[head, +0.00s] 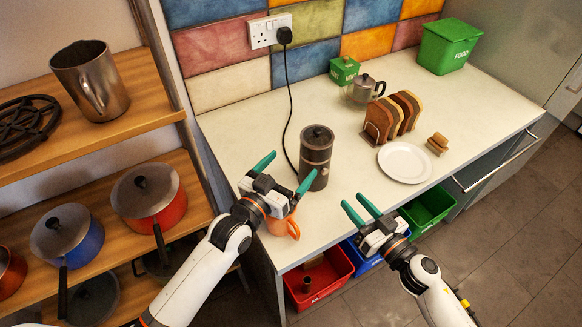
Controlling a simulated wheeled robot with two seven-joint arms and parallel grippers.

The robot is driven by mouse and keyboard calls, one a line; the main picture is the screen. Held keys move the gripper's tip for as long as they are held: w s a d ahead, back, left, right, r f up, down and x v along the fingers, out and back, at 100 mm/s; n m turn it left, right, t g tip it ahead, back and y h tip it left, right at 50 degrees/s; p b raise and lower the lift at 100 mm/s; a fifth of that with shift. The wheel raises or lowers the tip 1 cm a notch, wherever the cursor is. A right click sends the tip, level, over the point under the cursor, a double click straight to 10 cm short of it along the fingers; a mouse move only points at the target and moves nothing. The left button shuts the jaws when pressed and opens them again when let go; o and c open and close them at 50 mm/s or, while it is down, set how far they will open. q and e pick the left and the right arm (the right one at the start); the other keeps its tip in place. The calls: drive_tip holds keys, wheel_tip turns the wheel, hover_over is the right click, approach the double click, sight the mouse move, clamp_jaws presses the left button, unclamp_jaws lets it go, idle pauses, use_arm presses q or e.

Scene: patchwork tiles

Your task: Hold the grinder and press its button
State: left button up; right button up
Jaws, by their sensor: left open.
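The grinder (316,157) is a dark cylinder with a lighter band and a round lid. It stands upright on the pale counter, and a black cord runs toward it from the wall plug. I cannot make out its button clearly. My left gripper (286,172) is open, its green fingers spread to the left and front of the grinder. The right fingertip is close to the grinder's lower side; I cannot tell if they touch.
An orange mug (283,224) sits partly under my left gripper. A white plate (405,162), toast rack (378,122) and metal teapot (364,88) stand to the right. Shelves with pots (148,195) are at left. Red, blue and green bins (428,207) sit below the counter.

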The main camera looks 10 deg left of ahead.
sight(319, 138)
use_arm(q)
drive_tip(key=shift+m, duration=0.5)
drive_tip(key=x, duration=1.2)
drive_tip(key=shift+s+d+r, duration=0.1)
drive_tip(key=shift+d, duration=0.35)
drive_tip(key=c, duration=1.4)
drive_tip(key=shift+c, duration=1.2)
use_arm(e)
drive_tip(key=shift+c, duration=0.6)
clamp_jaws()
